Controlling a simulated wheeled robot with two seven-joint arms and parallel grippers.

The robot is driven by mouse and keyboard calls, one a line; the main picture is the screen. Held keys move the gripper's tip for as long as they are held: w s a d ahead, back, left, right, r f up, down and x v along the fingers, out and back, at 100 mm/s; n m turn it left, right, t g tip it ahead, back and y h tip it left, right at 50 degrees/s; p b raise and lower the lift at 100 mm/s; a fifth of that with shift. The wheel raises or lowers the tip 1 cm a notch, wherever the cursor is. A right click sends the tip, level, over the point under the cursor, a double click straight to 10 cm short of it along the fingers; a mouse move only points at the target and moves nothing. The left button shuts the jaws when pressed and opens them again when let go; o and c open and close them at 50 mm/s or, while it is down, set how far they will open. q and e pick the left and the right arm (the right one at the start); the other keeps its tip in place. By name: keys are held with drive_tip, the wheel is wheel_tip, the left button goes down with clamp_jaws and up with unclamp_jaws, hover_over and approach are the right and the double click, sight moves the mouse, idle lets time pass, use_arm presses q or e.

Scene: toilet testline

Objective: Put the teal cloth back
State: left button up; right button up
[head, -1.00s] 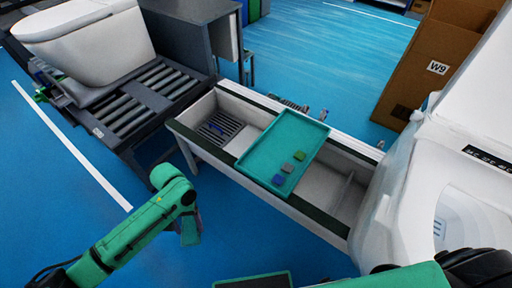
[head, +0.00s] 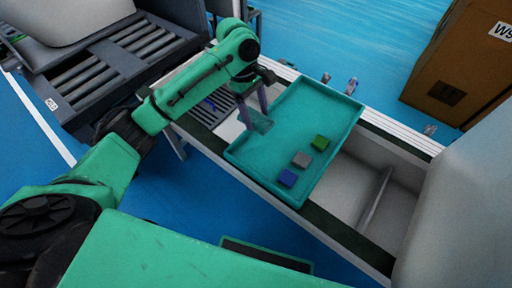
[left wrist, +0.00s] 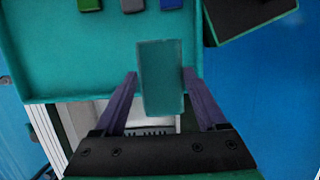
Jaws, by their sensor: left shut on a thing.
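The teal cloth (head: 261,123) is a small flat teal piece held between the purple fingers of my left gripper (head: 254,106). In the left wrist view the cloth (left wrist: 160,80) sits between the two fingers of the gripper (left wrist: 159,76), overlapping the tray's edge. The teal tray (head: 302,104) lies across the top of the white trough. In the head view the gripper and cloth are at the tray's left side. Whether the cloth touches the tray cannot be told. The tray holds a blue cloth (head: 287,178), a grey one (head: 301,159) and a green one (head: 320,142). My right gripper is not in view.
The trough (head: 352,183) has open compartments beside the tray. A roller conveyor (head: 100,70) with a white toilet (head: 62,18) is at the upper left. A cardboard box (head: 462,62) stands at the upper right. The tray's middle is clear.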

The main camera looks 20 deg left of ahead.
sight(254, 116)
use_arm(q)
wheel_tip(254, 116, down, 4)
drive_tip(key=shift+b, duration=0.3)
wheel_tip(254, 116, down, 9)
drive_tip(key=shift+f+b, duration=0.1)
drive_tip(key=shift+b, duration=1)
drive_tip(key=shift+f, duration=0.3)
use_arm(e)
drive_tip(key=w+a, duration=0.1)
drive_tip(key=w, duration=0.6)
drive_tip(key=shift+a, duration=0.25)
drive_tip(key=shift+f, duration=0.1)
use_arm(q)
drive_tip(key=o, duration=1.1)
drive_tip(key=shift+o, duration=0.2)
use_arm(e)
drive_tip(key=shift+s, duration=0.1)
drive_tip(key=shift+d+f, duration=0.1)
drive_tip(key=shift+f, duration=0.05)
